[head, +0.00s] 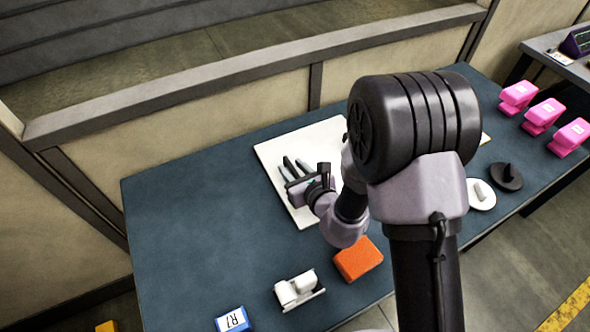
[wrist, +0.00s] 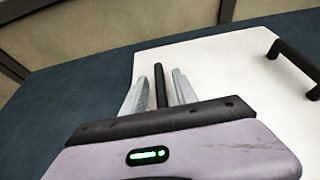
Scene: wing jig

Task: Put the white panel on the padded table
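The white panel (head: 276,152) lies flat on the dark blue table top (head: 185,215), its right side hidden behind my arm. In the wrist view the panel (wrist: 225,65) fills the middle and right. It bears a black handle (wrist: 160,88) near its left side and another black handle (wrist: 295,65) at the right. My gripper (wrist: 158,76) is open, with one grey finger on each side of the left handle and gaps showing. In the head view my gripper (head: 293,166) is low over the panel. I cannot tell whether the fingertips touch the panel.
An orange block (head: 358,258), a white-grey device (head: 298,289) and a blue labelled box (head: 233,319) stand along the near edge. Several pink tools (head: 542,114), a white oval pad (head: 481,195) and a black one (head: 507,177) are at right. The table's left part is clear.

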